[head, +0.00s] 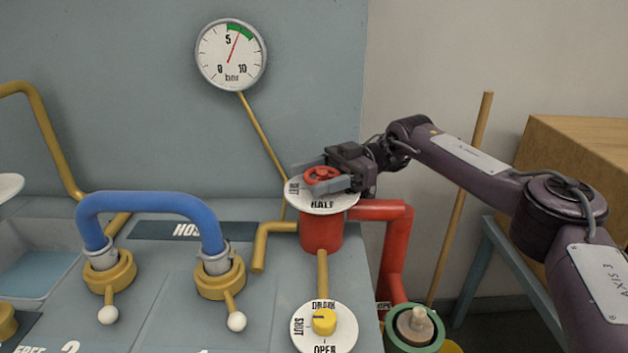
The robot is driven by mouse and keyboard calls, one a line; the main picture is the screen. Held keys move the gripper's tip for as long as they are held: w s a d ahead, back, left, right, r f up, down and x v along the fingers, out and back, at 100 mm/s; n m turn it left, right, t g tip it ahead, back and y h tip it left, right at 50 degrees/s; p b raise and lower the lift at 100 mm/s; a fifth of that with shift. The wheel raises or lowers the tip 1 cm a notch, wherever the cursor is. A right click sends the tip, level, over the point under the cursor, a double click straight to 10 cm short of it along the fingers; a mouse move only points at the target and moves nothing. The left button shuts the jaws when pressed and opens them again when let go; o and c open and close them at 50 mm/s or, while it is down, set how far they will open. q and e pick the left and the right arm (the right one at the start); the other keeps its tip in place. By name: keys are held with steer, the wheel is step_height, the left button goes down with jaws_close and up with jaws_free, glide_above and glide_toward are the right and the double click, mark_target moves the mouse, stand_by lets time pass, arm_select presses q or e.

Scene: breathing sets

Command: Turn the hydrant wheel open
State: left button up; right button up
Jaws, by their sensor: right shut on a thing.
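The red hydrant wheel (322,176) sits above a white dial plate (321,205) on top of the red hydrant body (322,234). "HALF" shows at the plate's front edge and smaller lettering at its left; its other side is covered by my gripper. My right gripper (322,178) reaches in from the right with a grey finger on the near and the far side of the wheel, shut on it. My left gripper is not in view.
A yellow drain knob (323,321) on a white dial is in front of the hydrant. A blue hose (150,204) bridges two brass couplings at left. A pressure gauge (231,55) hangs on the back panel, its needle in the green band. A wooden crate (575,160) stands at right.

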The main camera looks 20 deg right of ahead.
mark_target(337, 169)
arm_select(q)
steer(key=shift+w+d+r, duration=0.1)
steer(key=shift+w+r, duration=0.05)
arm_select(e)
steer(key=shift+s+n+g, duration=0.1)
steer(key=shift+n+g, duration=0.3)
steer(key=shift+g, duration=0.2)
steer(key=o, duration=1)
steer(key=shift+d, duration=0.25)
steer(key=b+v, duration=0.1)
steer(key=v, duration=0.5)
steer(key=shift+w, duration=0.2)
steer(key=shift+w+d+r, duration=0.1)
steer(key=shift+w+d, duration=0.05)
steer(key=shift+d, duration=0.45)
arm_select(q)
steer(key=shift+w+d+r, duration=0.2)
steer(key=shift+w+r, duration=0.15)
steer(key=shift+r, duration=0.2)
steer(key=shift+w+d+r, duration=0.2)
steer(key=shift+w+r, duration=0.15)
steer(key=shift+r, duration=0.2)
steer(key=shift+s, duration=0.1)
